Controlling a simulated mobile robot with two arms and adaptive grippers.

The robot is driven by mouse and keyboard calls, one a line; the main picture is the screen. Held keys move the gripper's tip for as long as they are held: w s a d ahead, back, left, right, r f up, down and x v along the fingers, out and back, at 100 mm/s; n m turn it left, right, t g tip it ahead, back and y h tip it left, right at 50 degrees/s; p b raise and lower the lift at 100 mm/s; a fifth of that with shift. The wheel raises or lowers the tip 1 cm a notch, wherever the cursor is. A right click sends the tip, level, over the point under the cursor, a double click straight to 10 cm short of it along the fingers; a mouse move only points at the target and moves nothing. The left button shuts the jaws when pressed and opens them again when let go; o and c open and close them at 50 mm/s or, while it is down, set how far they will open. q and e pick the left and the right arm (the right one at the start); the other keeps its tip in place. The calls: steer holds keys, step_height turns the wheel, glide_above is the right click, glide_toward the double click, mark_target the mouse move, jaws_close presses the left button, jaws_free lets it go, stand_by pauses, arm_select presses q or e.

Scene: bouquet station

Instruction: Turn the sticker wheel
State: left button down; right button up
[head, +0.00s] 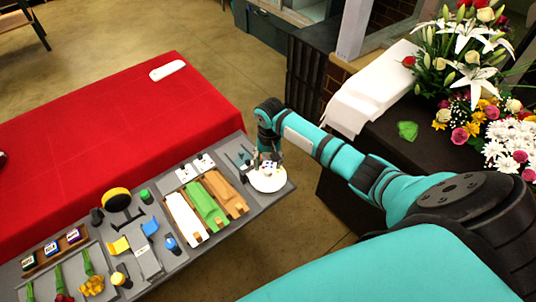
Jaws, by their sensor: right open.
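The sticker wheel (268,181) is a white disc with small coloured stickers. It lies at the right end of the grey board on the table. My right gripper (266,160) is open and points down over the far part of the wheel. The fingers are small in the view, and I cannot tell whether they touch the wheel. My left gripper is not in view.
Wooden holders with white, green and orange strips (210,203) lie left of the wheel. Farther left are a yellow disc (117,200), bottles and flowers. A red cloth (110,140) covers the table behind. Bouquets (470,60) stand on a dark table at right.

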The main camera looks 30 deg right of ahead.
mark_target(269, 170)
step_height(269, 170, up, 8)
steer(key=shift+d, duration=0.15)
stand_by(0.3)
